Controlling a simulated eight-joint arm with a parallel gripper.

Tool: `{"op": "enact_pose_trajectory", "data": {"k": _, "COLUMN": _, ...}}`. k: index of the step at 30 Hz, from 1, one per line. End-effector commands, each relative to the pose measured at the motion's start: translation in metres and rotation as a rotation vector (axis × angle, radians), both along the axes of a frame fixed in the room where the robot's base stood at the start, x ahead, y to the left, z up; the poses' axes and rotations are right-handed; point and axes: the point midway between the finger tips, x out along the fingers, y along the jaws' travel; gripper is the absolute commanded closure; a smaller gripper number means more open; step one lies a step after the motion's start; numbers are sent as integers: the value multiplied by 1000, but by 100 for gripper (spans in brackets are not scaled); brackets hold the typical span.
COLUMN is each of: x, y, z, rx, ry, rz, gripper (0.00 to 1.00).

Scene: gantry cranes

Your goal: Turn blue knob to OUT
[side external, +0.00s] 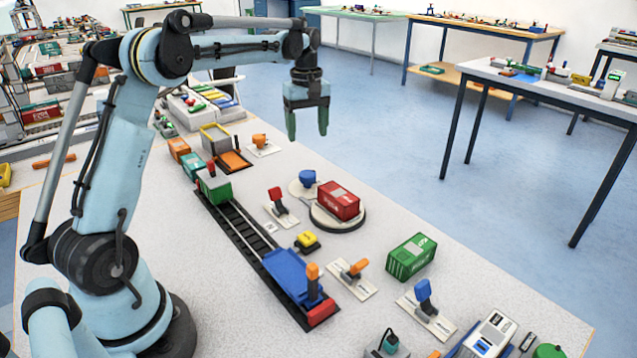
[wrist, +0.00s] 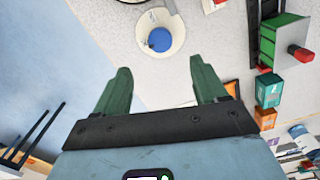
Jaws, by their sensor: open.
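A blue knob (side external: 307,179) stands on a round pale plate (side external: 299,192) on the table, behind and left of a red container. In the wrist view the blue knob (wrist: 160,40) is seen from above on its pale disc, beyond the fingertips and roughly centred between them. My gripper (side external: 307,133) points down with green fingers spread and empty. It is well above the table, apart from the knob. The gripper also shows in the wrist view (wrist: 160,70). No OUT marking is legible in either view.
A red container (side external: 338,201) sits on a round turntable (side external: 337,219) close to the knob. A red lever (side external: 277,199), an orange knob (side external: 259,142) and a yellow button (side external: 307,241) stand nearby. A rail track (side external: 240,228) carries a blue wagon (side external: 291,272). Table right of the gripper is clear.

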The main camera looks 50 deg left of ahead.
Motion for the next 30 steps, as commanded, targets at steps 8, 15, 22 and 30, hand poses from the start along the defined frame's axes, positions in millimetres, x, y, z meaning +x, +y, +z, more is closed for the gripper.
{"op": "enact_pose_trajectory", "data": {"k": 8, "x": 0, "y": 0, "z": -38, "rx": 1, "ry": -1, "rz": -1, "gripper": 28}}
{"op": "enact_pose_trajectory", "data": {"k": 15, "x": 0, "y": 0, "z": -83, "rx": 1, "ry": -1, "rz": -3, "gripper": 28}}
{"op": "enact_pose_trajectory", "data": {"k": 22, "x": 0, "y": -1, "z": -111, "rx": 0, "ry": -2, "rz": -3, "gripper": 28}}
{"op": "enact_pose_trajectory", "data": {"k": 30, "x": 0, "y": -1, "z": -118, "rx": 0, "ry": -2, "rz": -3, "gripper": 28}}
